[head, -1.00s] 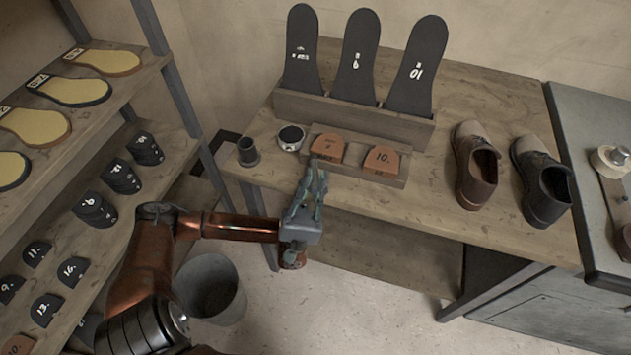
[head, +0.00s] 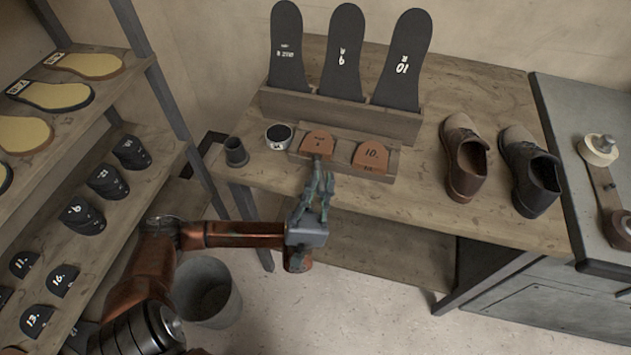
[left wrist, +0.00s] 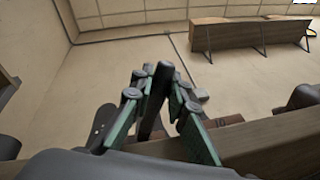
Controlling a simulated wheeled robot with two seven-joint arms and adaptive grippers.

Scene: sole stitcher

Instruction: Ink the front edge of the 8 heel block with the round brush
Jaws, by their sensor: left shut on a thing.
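My left gripper (head: 322,180) is shut on a thin dark stick, seemingly the round brush. In the left wrist view its dark shaft (left wrist: 159,85) stands between the green fingers. In the head view the gripper is just in front of the left heel block (head: 318,141), which is brown-orange with a small, hard-to-read mark. The brush tip is too small to make out, so I cannot tell whether it touches this block. The other brown block (head: 371,155), marked 10, stands to its right. Both rest in a low wooden holder (head: 343,153). My right gripper is out of view.
A round tin (head: 279,136) with a dark top and a dark cup (head: 236,152) stand left of the holder. Behind it, a wooden rack (head: 340,117) holds upright dark soles. Two shoes stand at the right. A shelf (head: 135,188) of heel pieces is at the left.

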